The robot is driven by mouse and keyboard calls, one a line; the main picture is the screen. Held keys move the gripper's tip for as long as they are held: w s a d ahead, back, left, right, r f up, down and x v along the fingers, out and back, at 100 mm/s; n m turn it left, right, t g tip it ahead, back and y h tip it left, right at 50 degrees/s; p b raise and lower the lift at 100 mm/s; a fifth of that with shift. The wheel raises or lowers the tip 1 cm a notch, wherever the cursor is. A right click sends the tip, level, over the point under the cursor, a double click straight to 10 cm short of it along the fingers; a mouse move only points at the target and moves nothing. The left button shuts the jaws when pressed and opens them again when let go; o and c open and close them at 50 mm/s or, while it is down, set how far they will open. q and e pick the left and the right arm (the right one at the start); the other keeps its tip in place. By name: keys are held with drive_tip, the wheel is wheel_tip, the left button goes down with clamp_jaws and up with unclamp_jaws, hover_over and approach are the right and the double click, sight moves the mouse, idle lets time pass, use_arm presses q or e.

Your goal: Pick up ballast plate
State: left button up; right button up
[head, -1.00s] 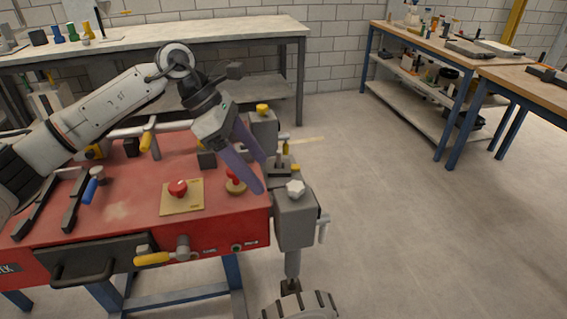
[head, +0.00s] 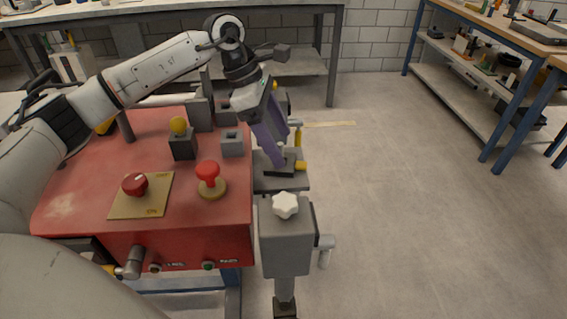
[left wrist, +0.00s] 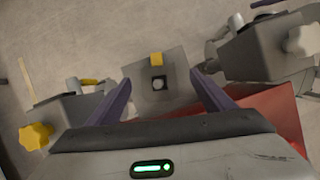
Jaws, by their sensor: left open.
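A small dark block with a yellow tab (head: 300,166), which looks like the ballast plate (head: 272,170), lies on a grey square platform (head: 296,184) beside the red table's right edge. In the left wrist view the platform (left wrist: 140,98) is at the centre, with the yellow tab (left wrist: 156,58) and a pale round spot on the dark block (left wrist: 158,84). My left gripper (head: 283,148) points down at the platform, its purple fingers apart. In the left wrist view the fingers (left wrist: 161,77) stand either side of the block. I cannot tell if they touch it. My right gripper is out of view.
A grey post with a white star knob (head: 285,205) stands in front of the platform. The red table (head: 85,180) carries a red knob on a tan plate (head: 140,195), a red mushroom button (head: 208,172) and a yellow-topped block (head: 182,140). The floor at right is clear.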

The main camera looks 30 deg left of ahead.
use_arm(q)
drive_tip(key=x, duration=0.4)
drive_tip(key=shift+w+f, duration=0.2)
drive_tip(key=shift+f, duration=0.05)
drive_tip(key=shift+w+d+f, duration=0.15)
drive_tip(key=shift+f, duration=0.25)
drive_tip(key=shift+r, duration=0.1)
drive_tip(key=c, duration=1.2)
drive_tip(key=shift+o, duration=0.2)
drive_tip(key=shift+r, duration=0.25)
wheel_tip(320, 180, up, 9)
wheel_tip(320, 180, up, 9)
drive_tip(key=p, duration=0.7)
hover_over(288, 162)
drive_tip(key=shift+f, duration=0.15)
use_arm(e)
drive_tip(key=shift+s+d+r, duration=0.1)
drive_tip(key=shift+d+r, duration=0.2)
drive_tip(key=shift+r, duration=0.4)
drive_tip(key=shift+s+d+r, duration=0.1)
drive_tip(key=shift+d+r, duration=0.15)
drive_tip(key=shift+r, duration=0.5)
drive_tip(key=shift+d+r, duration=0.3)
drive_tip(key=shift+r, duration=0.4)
